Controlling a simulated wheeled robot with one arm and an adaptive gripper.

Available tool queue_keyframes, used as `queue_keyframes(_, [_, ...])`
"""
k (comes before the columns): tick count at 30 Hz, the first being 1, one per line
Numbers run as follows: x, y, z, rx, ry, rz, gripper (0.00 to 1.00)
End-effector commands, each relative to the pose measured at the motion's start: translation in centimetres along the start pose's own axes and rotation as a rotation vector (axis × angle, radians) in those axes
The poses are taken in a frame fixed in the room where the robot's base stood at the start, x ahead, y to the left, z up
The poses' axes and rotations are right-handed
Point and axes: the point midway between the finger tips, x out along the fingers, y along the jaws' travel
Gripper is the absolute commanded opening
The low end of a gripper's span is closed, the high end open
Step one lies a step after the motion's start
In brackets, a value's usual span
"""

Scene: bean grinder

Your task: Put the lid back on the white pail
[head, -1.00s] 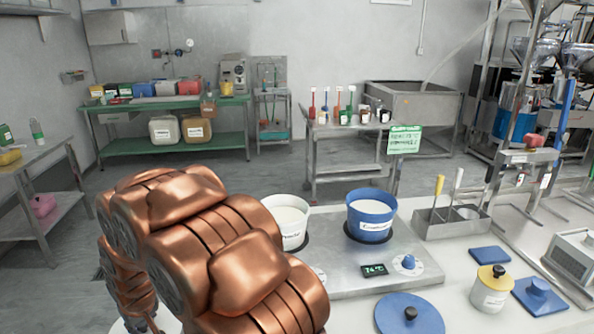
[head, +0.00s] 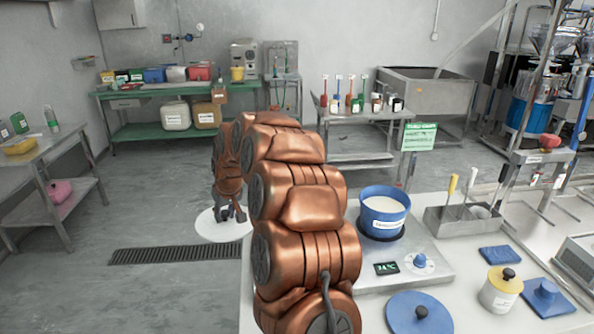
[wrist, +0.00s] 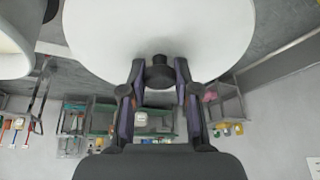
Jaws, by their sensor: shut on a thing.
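A white round lid (head: 212,230) with a black knob (wrist: 158,72) is held by my gripper (wrist: 160,85), whose two fingers are shut on the knob. The head view shows the lid to the left of the counter, seen against the floor; my arm covers part of it. The white pail is hidden behind my arm in the head view. In the wrist view a white rounded vessel, apparently the white pail (wrist: 12,45), shows at the upper left, apart from the lid.
A blue pail (head: 384,220) stands on the steel hotplate (head: 437,265) to the right of my arm. A blue lid (head: 440,315) lies at the counter's front. A white jar with a yellow lid (head: 500,290) and a utensil holder (head: 455,222) are further right.

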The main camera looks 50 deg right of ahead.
Motion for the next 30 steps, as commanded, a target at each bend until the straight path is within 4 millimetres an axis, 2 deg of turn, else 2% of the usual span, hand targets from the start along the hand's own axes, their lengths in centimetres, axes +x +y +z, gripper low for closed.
queue_keyframes(1, [-0.9,1.8,-0.7,0.018,0.008,0.009,0.00])
queue_keyframes(7, [-3.2,8.5,-1.3,0.076,0.004,0.042,0.00])
queue_keyframes(12, [-5.4,14.1,-1.1,0.127,-0.002,0.071,0.00])
queue_keyframes(18, [-7.6,19.4,-0.1,0.181,-0.009,0.098,0.00])
queue_keyframes(24, [-8.7,22.2,0.7,0.207,-0.014,0.114,0.00])
queue_keyframes(30, [-8.7,22.6,1.0,0.212,-0.017,0.116,0.00])
